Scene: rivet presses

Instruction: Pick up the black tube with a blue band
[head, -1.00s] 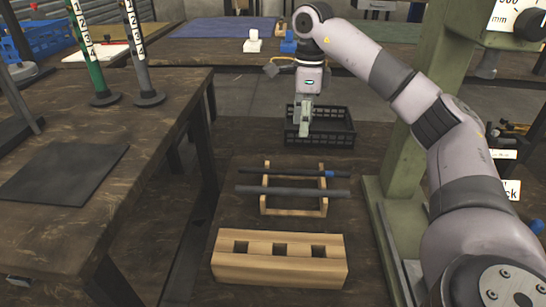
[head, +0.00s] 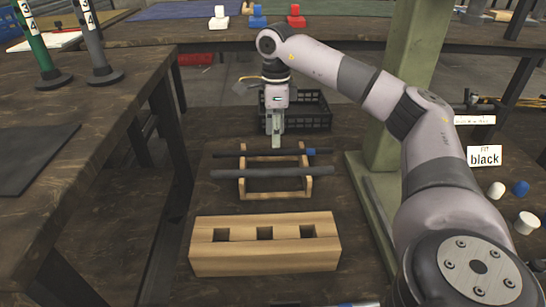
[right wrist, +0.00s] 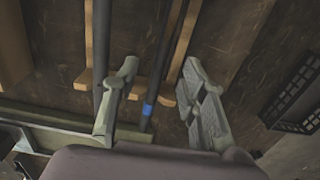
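The black tube with a blue band (head: 288,154) lies across the back of a wooden rack (head: 307,187), with its band near the right end. A thicker dark grey tube (head: 262,173) lies in front of it on the same rack. My right gripper (head: 276,143) is just behind and above the banded tube. In the right wrist view my right gripper (right wrist: 162,70) is open and empty, with the banded tube (right wrist: 160,70) running between its fingers in the picture. The thicker tube (right wrist: 101,45) passes by the left finger. My left gripper is not in view.
A black crate (head: 310,112) stands behind the rack. A wooden block with square holes (head: 265,252) stands in front. A green press column (head: 392,110) rises to the right. A sign reading "black" (head: 484,158) and several caps are further right. Another table (head: 110,110) is at left.

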